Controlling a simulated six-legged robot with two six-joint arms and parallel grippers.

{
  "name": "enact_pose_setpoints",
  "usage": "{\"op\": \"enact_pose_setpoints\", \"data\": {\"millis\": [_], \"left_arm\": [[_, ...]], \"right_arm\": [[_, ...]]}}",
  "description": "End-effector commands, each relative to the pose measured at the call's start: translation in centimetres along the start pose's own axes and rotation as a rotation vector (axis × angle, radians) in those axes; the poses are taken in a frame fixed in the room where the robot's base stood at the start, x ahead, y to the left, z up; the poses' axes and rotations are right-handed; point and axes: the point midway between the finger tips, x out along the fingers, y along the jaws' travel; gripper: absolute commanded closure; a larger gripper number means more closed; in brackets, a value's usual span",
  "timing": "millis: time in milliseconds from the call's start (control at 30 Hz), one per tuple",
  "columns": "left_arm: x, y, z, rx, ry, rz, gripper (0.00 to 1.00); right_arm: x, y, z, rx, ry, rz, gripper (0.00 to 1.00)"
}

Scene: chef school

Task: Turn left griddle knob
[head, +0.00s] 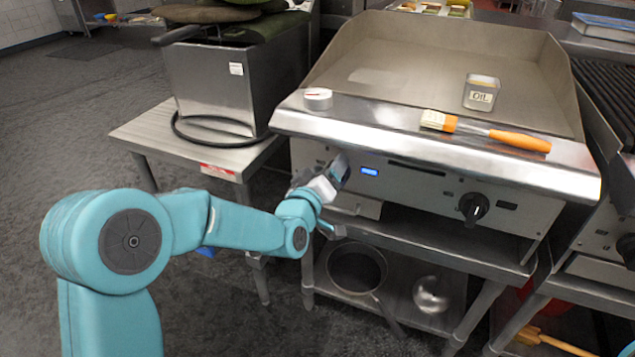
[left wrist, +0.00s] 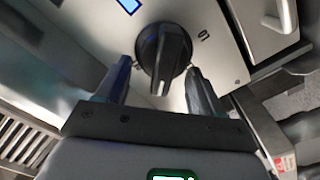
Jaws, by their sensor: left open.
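The griddle (head: 440,90) stands in the middle of the head view with a steel front panel. Its left knob is hidden behind my left gripper (head: 335,178) in the head view. The left wrist view shows this black knob (left wrist: 165,55) on the panel, just ahead of my left gripper (left wrist: 160,85). The gripper's two fingers are open, one on each side of the knob, with visible gaps. The right griddle knob (head: 474,208) is black and in plain view in the head view. My right gripper is not in view.
A brush (head: 490,132) with an orange handle, a small round white-topped item (head: 318,98) and an oil container (head: 481,92) rest on the griddle. A fryer-like steel box (head: 215,85) stands on the left table. Pans sit on the shelf below.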

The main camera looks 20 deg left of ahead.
Motion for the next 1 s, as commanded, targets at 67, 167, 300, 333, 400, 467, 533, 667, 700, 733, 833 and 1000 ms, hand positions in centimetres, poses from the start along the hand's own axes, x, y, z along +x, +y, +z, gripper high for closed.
{"op": "enact_pose_setpoints", "data": {"millis": [67,167,300,333,400,467,533,667,700,733,833,1000], "left_arm": [[-1.1,0.0,-0.1,0.000,-0.002,-0.001,0.33],[-3.3,0.1,-0.1,0.000,-0.001,-0.001,0.33],[-7.1,0.1,-0.1,0.000,-0.002,-0.001,0.33],[-8.0,0.1,-0.1,0.000,-0.002,-0.001,0.33],[-9.9,0.1,-0.1,0.000,-0.002,0.000,0.33],[-11.5,0.1,-0.1,0.000,-0.002,0.000,0.33],[-13.2,0.1,-0.1,0.000,-0.002,0.000,0.33],[-14.6,-0.3,0.3,0.000,0.004,0.002,0.33],[-14.9,-0.2,0.3,0.001,0.002,0.002,0.33],[-15.1,-0.2,0.2,0.001,0.002,0.002,0.33],[-15.6,-0.1,0.1,0.000,0.000,0.001,0.33],[-15.8,0.0,0.0,0.000,-0.001,-0.001,0.33]], "right_arm": [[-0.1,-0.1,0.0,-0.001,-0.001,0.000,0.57],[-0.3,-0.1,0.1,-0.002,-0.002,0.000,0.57],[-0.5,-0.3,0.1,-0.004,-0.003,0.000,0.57],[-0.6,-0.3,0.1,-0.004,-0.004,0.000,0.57],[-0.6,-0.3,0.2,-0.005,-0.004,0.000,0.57],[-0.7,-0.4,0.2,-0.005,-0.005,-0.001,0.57],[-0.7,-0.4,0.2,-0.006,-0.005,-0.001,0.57],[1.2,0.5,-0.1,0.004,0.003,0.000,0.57],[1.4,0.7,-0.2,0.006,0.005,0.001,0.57],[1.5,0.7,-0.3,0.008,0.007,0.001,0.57],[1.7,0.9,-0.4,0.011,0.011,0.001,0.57],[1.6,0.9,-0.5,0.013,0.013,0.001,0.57]]}}
